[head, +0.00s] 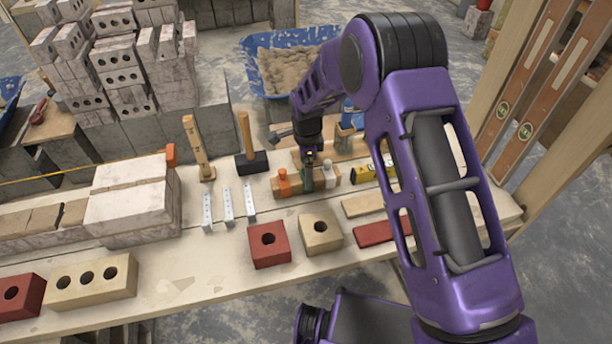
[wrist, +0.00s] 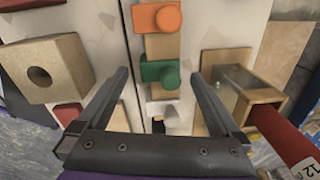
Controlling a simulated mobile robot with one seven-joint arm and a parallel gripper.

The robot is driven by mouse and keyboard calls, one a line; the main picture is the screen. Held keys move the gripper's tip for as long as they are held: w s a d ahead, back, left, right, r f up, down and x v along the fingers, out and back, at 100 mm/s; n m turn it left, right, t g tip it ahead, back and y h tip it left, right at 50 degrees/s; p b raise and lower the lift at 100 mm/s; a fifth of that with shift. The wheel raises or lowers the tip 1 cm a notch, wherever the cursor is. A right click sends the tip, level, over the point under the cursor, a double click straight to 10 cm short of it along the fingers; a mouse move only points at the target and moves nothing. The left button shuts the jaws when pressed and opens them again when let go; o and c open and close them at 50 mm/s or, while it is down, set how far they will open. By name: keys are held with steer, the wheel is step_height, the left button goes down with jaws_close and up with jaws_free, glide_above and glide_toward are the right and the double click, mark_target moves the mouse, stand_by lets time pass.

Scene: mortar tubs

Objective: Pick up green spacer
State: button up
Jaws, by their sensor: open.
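The green spacer (wrist: 160,73) sits on a wooden strip (wrist: 160,46) between an orange spacer (wrist: 157,17) and a white spacer (wrist: 163,107) in the wrist view. My gripper (wrist: 159,76) is open, with one finger on each side of the green spacer and visible gaps between. I cannot tell how far above it the fingertips are. In the head view my gripper (head: 308,163) is over the wooden strip, and the green spacer (head: 307,182) shows partly beneath it. The orange spacer (head: 284,184) stands just left and the white spacer (head: 328,170) just right.
A tan holed brick (head: 318,240) and a red one (head: 268,256) lie in front. Several pale metal pieces (head: 228,205) and a mallet (head: 250,162) are to the left. Bare bench shows around the front bricks.

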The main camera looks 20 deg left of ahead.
steer(key=shift+f, duration=0.4)
steer(key=c, duration=1.4)
steer(key=shift+r, duration=0.15)
